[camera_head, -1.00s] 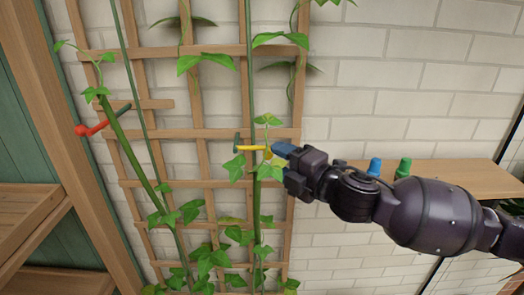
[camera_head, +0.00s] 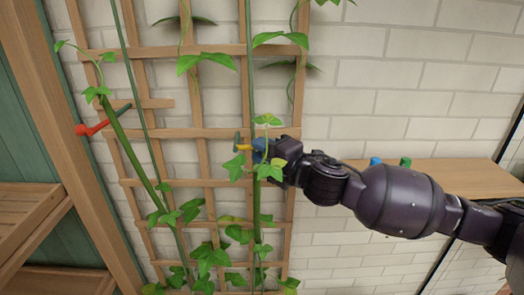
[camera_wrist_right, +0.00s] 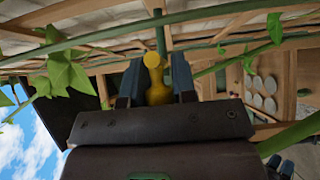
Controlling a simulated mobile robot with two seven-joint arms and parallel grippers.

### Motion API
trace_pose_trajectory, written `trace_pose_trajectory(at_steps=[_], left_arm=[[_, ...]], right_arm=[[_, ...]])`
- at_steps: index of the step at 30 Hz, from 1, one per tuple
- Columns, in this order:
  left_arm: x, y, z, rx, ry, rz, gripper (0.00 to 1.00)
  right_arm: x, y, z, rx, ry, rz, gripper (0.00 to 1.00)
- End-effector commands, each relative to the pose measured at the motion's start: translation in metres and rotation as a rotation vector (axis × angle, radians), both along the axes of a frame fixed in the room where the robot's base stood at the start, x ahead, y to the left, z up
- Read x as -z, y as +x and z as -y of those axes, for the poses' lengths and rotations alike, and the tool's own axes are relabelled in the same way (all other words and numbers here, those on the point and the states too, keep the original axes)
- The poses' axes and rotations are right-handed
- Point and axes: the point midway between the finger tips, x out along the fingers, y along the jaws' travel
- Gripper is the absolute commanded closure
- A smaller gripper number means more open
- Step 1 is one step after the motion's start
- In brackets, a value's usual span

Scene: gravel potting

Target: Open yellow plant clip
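The yellow plant clip (camera_head: 243,146) is on the trellis at the middle green stem, mostly hidden behind my right gripper and leaves in the head view. In the right wrist view the yellow clip (camera_wrist_right: 157,88) lies between the two fingers (camera_wrist_right: 157,80), one on each side, with narrow gaps visible near the tips. The fingers look open around it.
Leafy vines climb the wooden trellis (camera_head: 205,133) before a white brick wall. A wooden shelf (camera_head: 465,178) with a blue (camera_head: 375,161) and a green object (camera_head: 405,162) stands at the right.

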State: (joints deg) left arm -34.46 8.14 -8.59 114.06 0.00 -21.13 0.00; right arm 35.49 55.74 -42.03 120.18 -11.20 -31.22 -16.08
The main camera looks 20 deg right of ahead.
Motion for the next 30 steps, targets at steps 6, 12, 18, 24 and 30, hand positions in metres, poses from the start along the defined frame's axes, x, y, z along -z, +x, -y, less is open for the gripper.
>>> trace_pose_trajectory(at_steps=[6,12,18,24,30], left_arm=[[0.0,0.0,0.0,0.0,0.0,0.0,0.51],[-0.005,0.001,0.0,0.0,0.0,0.003,0.51],[-0.018,0.003,0.0,0.0,0.0,0.011,0.51],[-0.02,0.003,0.0,0.0,0.0,0.013,0.51],[-0.02,0.003,0.0,0.0,0.0,0.012,0.51]], right_arm=[[0.001,0.0,0.0,0.0,0.0,-0.001,1.0],[-0.001,-0.002,-0.002,0.025,0.002,-0.001,1.0],[-0.002,-0.006,-0.005,0.106,0.002,-0.001,1.0],[0.0,-0.007,-0.005,0.136,0.0,-0.001,1.0],[0.001,-0.007,-0.005,0.135,0.0,-0.001,1.0]])
